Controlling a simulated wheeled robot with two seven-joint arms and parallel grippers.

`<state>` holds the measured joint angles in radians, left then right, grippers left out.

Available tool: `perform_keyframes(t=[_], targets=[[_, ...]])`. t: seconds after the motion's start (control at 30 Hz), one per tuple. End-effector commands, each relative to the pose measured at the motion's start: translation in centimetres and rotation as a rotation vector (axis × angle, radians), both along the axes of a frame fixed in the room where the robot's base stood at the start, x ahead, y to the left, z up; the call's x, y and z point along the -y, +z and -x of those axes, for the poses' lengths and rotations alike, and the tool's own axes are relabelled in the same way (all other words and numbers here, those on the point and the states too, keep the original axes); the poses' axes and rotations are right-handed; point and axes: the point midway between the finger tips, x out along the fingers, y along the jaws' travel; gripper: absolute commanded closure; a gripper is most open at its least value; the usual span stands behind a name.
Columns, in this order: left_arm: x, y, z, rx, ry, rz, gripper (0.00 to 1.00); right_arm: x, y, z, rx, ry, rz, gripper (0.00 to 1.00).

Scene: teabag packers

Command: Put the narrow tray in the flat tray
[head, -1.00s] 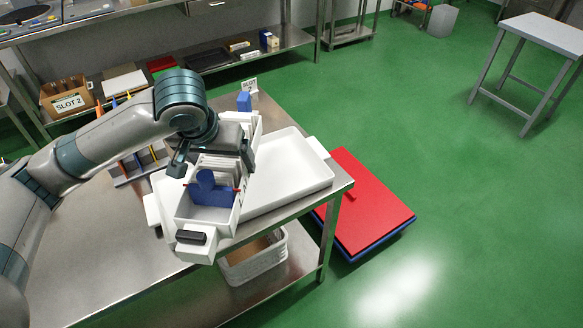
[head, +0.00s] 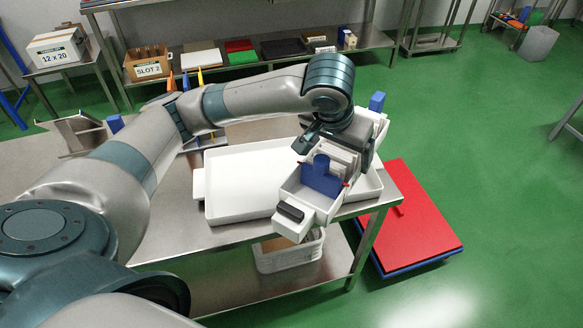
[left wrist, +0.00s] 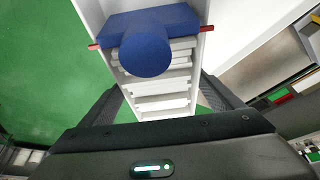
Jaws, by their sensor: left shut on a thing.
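The narrow tray (head: 291,201) is white and long, with a blue divider (head: 322,178) and white packets inside. My left gripper (head: 335,146) is shut on it, and the gripper covers its middle part. It is over the right part of the flat tray (head: 232,207), and its near end sticks out past the flat tray's front edge. The flat tray is wide, white and shallow, and lies on the steel table. In the left wrist view the narrow tray (left wrist: 205,22) lies between the fingers, with the blue divider (left wrist: 150,40) near the top. My right gripper is not in view.
The steel table (head: 185,235) ends just right of the flat tray. A red-topped platform (head: 425,220) stands on the green floor at the right. A white basket (head: 290,252) sits on the shelf below. The left half of the flat tray is empty.

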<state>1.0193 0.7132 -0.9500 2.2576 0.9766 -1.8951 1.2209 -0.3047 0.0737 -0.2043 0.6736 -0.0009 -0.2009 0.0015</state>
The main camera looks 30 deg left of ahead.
Motion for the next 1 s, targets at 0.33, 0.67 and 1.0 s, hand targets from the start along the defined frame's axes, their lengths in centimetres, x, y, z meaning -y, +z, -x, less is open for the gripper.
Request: perform_keyframes(t=[0.33, 0.67, 1.0], targets=[[-0.9, -1.6, -0.4, -0.003, -0.133, 0.0, 0.51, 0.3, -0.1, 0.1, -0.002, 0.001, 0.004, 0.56], [-3.4, -5.0, -1.5, -0.003, -0.472, 0.001, 0.51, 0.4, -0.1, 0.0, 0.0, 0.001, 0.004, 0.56], [-5.4, -6.7, -2.4, 0.001, -0.691, 0.001, 0.51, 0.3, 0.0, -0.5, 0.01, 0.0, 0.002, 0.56]])
